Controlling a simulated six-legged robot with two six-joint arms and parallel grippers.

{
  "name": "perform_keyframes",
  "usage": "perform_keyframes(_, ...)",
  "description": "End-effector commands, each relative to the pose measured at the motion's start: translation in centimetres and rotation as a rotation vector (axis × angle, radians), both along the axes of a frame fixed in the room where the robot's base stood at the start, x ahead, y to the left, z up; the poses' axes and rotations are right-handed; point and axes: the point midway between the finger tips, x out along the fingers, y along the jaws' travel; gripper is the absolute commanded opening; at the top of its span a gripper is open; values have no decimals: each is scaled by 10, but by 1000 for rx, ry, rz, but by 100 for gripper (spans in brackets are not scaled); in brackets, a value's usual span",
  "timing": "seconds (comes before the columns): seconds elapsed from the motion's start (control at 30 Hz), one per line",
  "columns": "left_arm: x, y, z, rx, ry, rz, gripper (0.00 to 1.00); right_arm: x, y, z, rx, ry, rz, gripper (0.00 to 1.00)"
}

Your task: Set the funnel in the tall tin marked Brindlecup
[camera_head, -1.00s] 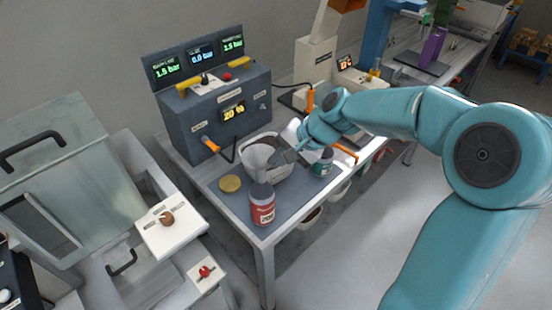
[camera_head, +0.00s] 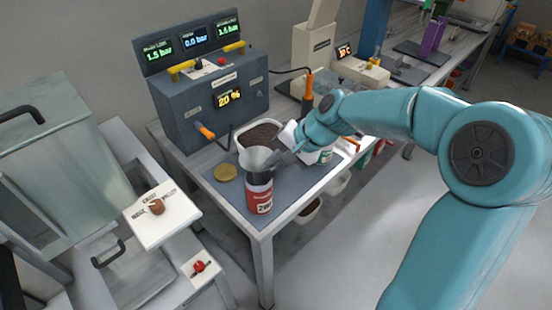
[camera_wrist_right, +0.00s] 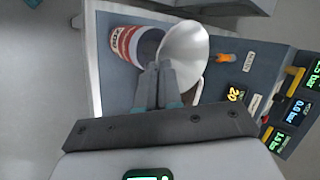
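The pale grey funnel (camera_head: 258,158) is above the tall red-and-white tin (camera_head: 259,198), wide mouth up. Whether its spout is inside the tin's opening I cannot tell. The tin stands upright near the front corner of the grey mat; its small print is not legible. My right gripper (camera_head: 278,161) reaches in from the right, its fingers close together at the funnel's side. In the right wrist view, the fingers (camera_wrist_right: 157,75) are shut on the funnel (camera_wrist_right: 186,48), and the tin (camera_wrist_right: 126,42) lies just left of it. My left gripper is not in view.
A white tub of dark grounds (camera_head: 262,137) stands behind the funnel. The grey control box (camera_head: 212,104) borders the mat at the back.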

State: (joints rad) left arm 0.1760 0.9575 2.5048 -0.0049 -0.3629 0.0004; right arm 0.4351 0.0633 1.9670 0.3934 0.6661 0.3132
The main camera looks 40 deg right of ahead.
Motion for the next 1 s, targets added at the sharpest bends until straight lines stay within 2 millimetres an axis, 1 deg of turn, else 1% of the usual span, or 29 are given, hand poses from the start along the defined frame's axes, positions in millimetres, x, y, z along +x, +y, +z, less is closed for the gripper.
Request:
perform_keyframes(0.03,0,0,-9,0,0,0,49,0,0,-9,0,0,0,0)
perform_keyframes(0.43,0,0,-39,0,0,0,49,0,0,-43,-1,0,-1,0)
perform_keyframes(0.6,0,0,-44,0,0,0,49,0,0,-48,-1,0,-1,0)
perform_keyframes(0.87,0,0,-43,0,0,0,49,0,0,-47,-1,0,-1,0)
perform_keyframes(0.9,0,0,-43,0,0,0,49,0,0,-47,0,0,0,14)
perform_keyframes(0.97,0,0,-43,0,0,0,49,0,0,-47,0,0,0,34)
perform_keyframes(1.0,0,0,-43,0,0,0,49,0,0,-47,0,0,0,34)
